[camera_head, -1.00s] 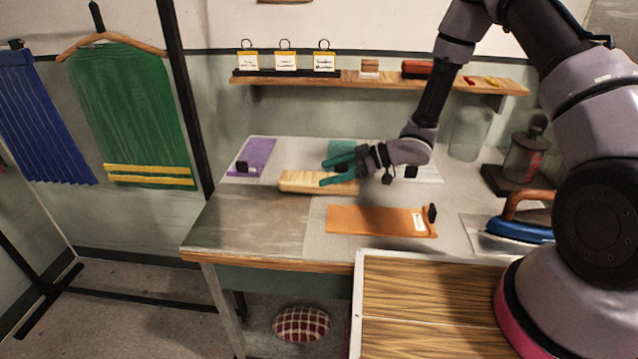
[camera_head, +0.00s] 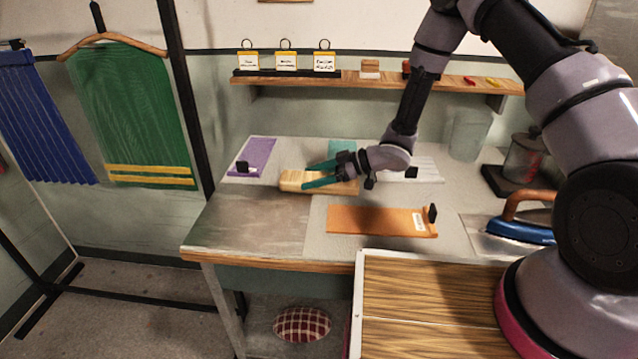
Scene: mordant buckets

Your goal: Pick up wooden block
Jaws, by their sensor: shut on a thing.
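The wooden block (camera_head: 292,181) is a long, pale yellow-brown piece lying on the worktable, left of the middle. My gripper (camera_head: 312,175) reaches in from the right with its teal fingers at the block. One finger lies along the far side and the other along the near side, and they are shut on the block. The fingers hide part of its middle and right. The block appears to rest on the tabletop; I cannot see any gap under it.
A purple swatch (camera_head: 254,158) lies behind left, a teal swatch (camera_head: 342,148) behind, and an orange swatch (camera_head: 372,220) in front. A blue iron (camera_head: 520,230) stands at the right. A shelf (camera_head: 330,80) runs along the wall. The table's front left (camera_head: 245,225) is clear.

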